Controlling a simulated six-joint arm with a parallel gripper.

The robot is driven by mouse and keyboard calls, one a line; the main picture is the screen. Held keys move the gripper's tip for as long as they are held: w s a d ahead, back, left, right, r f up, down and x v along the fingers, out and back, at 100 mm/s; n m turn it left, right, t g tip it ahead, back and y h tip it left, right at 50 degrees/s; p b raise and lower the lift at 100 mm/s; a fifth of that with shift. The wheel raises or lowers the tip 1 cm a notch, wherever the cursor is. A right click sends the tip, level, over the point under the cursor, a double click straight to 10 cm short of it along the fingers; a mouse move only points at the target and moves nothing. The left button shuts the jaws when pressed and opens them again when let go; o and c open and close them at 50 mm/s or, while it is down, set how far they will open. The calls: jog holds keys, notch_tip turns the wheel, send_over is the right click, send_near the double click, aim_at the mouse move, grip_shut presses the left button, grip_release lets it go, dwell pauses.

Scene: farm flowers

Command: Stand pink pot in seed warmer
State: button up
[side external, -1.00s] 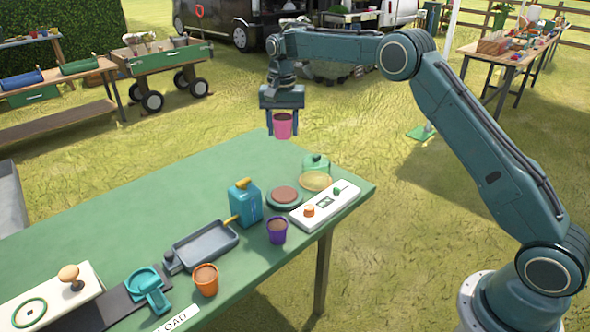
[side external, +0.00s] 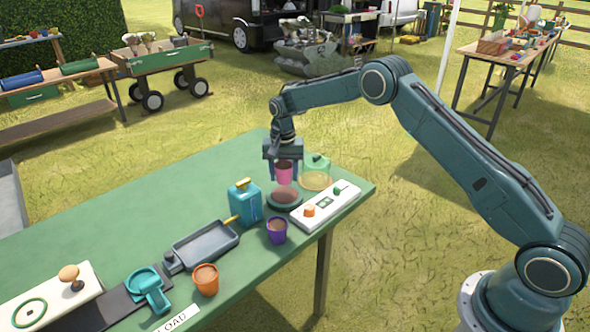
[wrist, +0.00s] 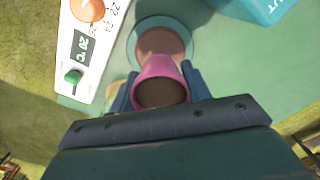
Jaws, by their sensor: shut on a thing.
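The pink pot (side external: 284,173), filled with dark soil, is upright between the fingers of my gripper (side external: 284,177), which is shut on it. In the wrist view the pot (wrist: 155,67) sits between the two blue fingers of my gripper (wrist: 160,82). Just below it is a round dark plate with a brown disc (side external: 284,198), beside a white control panel (side external: 325,207) with an orange dial, a display and a green knob; these look like the seed warmer. The plate also shows in the wrist view (wrist: 133,42). The pot seems slightly above the plate; contact is hard to tell.
A clear green-topped dome (side external: 317,162) over a yellowish disc stands right behind the plate. A blue jug (side external: 244,204) and a purple pot (side external: 277,231) stand close on the left and front. A grey tray (side external: 204,245) and an orange pot (side external: 205,279) are farther left.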

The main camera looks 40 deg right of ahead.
aim_at(284, 184)
jog(key=shift+f, duration=0.1)
jog(key=shift+f, duration=2.05)
jog(key=shift+f, duration=0.1)
jog(key=o, duration=1)
notch_tip(284, 184, up, 12)
jog(key=shift+f, duration=0.2)
jog(key=shift+r, duration=0.35)
